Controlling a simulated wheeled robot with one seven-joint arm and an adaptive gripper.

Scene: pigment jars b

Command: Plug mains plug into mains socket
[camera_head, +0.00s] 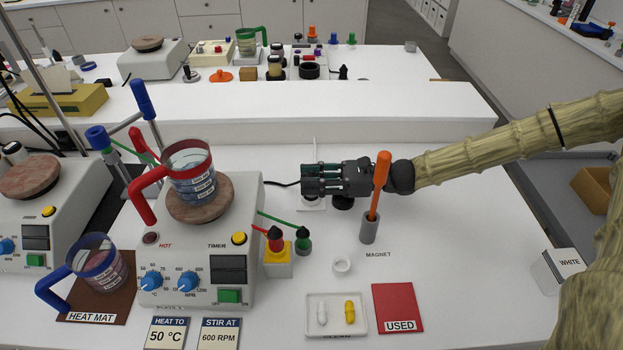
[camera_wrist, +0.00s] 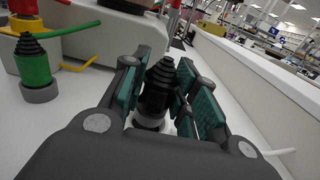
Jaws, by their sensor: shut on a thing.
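My gripper (camera_head: 312,181) is low over the white bench, to the right of the front hotplate, with its fingers pointing left. In the wrist view my gripper (camera_wrist: 168,88) is shut on a black ribbed plug (camera_wrist: 160,80), which stands about upright between the green finger pads. In the head view the fingers hide the plug, and a black cable (camera_head: 283,184) runs from the hotplate to them. A white plate (camera_head: 312,206), apparently the mains socket, shows partly under the fingers. I cannot tell whether the plug is seated in it.
A red plug (camera_head: 275,238) on a yellow block and a green plug (camera_head: 303,241) stand in front of my gripper. An orange rod stands in a grey holder (camera_head: 369,228) close to my wrist. The hotplate (camera_head: 200,262) carries a red-handled beaker (camera_head: 190,175). A raised shelf (camera_head: 300,105) is behind.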

